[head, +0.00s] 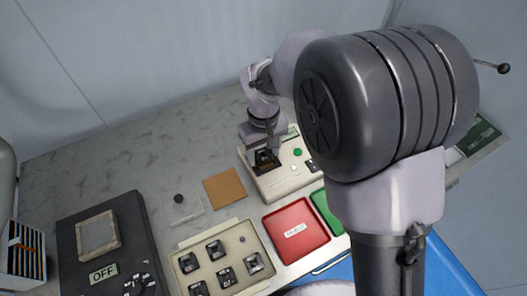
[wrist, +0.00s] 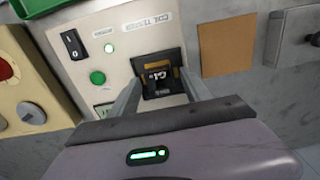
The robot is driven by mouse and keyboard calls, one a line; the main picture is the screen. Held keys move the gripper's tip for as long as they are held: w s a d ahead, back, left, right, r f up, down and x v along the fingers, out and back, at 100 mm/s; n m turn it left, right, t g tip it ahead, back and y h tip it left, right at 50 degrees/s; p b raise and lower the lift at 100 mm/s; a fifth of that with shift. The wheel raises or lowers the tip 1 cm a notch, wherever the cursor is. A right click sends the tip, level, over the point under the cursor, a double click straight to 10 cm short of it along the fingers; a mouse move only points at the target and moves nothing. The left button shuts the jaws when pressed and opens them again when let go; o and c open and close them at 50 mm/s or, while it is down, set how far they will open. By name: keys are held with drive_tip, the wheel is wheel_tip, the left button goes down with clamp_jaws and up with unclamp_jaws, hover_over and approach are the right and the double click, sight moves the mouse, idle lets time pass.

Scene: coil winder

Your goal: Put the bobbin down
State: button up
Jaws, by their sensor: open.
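The bobbin (wrist: 158,76), dark with white marking and brownish-gold parts, sits in the black socket of the cream coil tester (wrist: 125,28). In the head view the tester (head: 292,178) stands past the trays, with the socket area (head: 266,160) partly under my gripper. My gripper (wrist: 160,88) is open, with one finger on each side of the bobbin. I cannot tell whether a finger still touches it. In the head view my gripper (head: 262,150) points down over the tester. The bobbin's underside is hidden in the socket.
A beige tray (head: 257,243) holds several dark bobbins. A red reject tray (head: 296,230) and a green tray (head: 328,212) lie in front of the tester. A brown mat (head: 224,188) lies left of it. A black machine marked OFF (head: 130,235) stands further left.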

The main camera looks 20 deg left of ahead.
wheel_tip(320, 180, up, 12)
drive_tip(key=p, duration=0.5)
drive_tip(key=d+r+m+t+y, duration=0.1)
drive_tip(key=d+r+m, duration=0.4)
drive_tip(key=d+r, duration=0.55)
drive_tip(key=s+d+r+m+t, duration=0.1)
drive_tip(key=s+d+m, duration=0.3)
drive_tip(key=d, duration=0.5)
drive_tip(key=s+d+r+m+t+y, duration=0.1)
drive_tip(key=s+d+m+t, duration=0.2)
drive_tip(key=s+d+m, duration=0.2)
drive_tip(key=s+d, duration=0.3)
drive_tip(key=shift+s+d+r+m+t, duration=0.25)
drive_tip(key=shift+d+m+t, duration=0.05)
drive_tip(key=shift+d+t, duration=0.1)
